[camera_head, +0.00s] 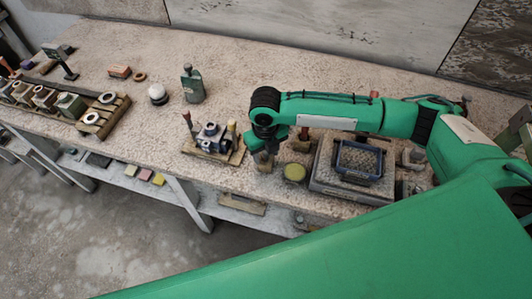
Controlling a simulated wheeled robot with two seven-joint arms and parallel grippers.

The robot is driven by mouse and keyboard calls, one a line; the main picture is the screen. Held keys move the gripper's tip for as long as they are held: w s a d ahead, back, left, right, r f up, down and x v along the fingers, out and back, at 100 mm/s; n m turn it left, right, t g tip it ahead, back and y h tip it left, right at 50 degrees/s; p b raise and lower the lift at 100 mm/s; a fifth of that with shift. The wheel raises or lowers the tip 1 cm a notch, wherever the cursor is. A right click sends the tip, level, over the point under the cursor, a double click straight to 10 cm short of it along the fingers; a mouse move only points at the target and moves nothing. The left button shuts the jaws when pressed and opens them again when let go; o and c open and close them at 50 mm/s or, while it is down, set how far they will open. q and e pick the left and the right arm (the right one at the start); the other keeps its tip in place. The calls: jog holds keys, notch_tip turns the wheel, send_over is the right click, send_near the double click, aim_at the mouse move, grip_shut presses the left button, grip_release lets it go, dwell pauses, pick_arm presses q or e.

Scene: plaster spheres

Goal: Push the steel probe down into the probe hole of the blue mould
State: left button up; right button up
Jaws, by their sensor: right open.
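The blue mould (209,132) appears to be the small grey-blue block on a low wooden tray (228,157) near the bench's front edge. Small upright pieces stand around it on the tray. I cannot make out the steel probe or the probe hole at this size. My right gripper (265,164) points down just right of the tray, with its arm reaching in from the right. It is open, low over the bench and apart from the mould. Its fingertips are small and dark, and I see nothing clearly held between them. My left gripper is not in view.
A yellow-green round piece (294,172) lies right of my gripper. Beyond it is a grey slab with a blue-framed box (362,162). A grey-green bottle (192,85) and a white sphere (157,94) stand behind left. Moulds fill a rack (108,118) at left.

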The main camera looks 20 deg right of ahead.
grip_shut()
